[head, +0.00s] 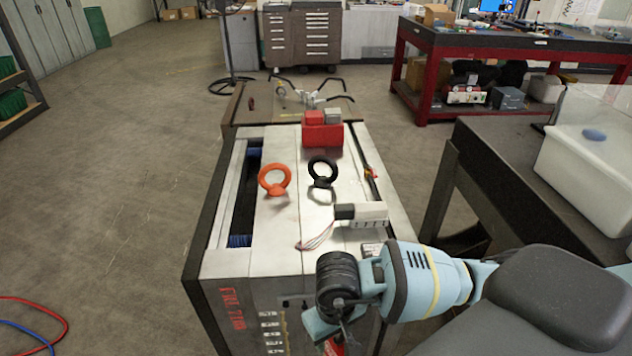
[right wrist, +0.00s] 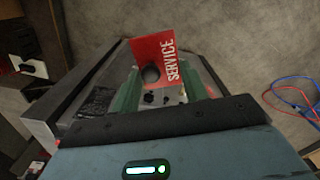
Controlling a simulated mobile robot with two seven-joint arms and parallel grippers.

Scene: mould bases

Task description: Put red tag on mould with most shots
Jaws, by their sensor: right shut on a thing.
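My right gripper (right wrist: 166,88) is shut on the red tag (right wrist: 158,55), which reads SERVICE and has a dark round spot. In the head view the tag shows only as a small red piece (head: 334,347) at the bottom, below my right wrist, in front of the block's near face. A large grey metal block (head: 283,222), apparently a mould base, stands ahead with an orange lifting ring (head: 274,180) and a black one (head: 322,172) on top. Its near face has red lettering and rows of pale marks, too small to read. My left gripper is out of view.
A red box (head: 322,134) and a white-grey device with wires (head: 361,214) sit on the block. A lower bench (head: 245,112) stands behind. A dark table (head: 500,160) with a white bin (head: 590,165) stands right.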

